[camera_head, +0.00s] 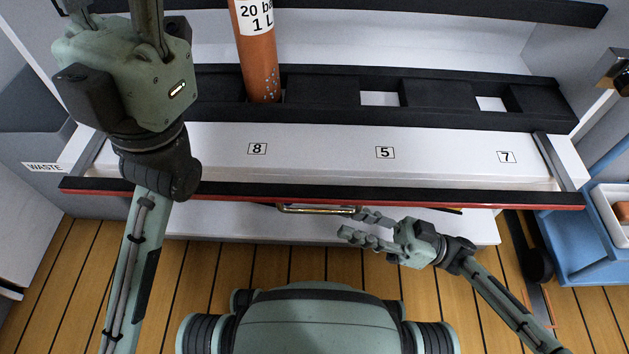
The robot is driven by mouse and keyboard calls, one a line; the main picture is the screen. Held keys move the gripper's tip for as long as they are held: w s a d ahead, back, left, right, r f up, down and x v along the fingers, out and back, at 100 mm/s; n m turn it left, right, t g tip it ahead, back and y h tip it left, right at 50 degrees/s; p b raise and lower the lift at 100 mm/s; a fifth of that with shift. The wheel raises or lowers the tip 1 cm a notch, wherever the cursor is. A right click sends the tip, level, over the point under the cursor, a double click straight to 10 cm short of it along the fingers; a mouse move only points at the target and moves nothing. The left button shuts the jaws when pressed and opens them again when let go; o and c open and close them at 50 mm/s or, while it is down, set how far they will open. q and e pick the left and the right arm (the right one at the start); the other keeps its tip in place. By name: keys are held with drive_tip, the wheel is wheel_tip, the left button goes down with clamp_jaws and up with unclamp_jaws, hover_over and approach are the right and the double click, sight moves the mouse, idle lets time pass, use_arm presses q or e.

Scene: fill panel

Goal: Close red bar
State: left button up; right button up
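The red bar (240,198) is a long strip with a black top and a red front edge. I cannot tell whether a fingertip touches the handle. My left gripper (120,12) is raised at the upper left, and its fingertips are cut off by the picture's top edge.
An orange cylinder (257,65) stands in the black slotted rack (420,117). Labels 8 (257,148), 5 (385,152) and 7 (506,157) mark the white panel (320,165). A WASTE label (43,168) is at left. A blue cart (575,245) stands at right. Bare wooden floor shows in front.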

sight(322, 213)
drive_tip(key=x, duration=0.8)
drive_tip(key=shift+d, duration=0.1)
clamp_jaws()
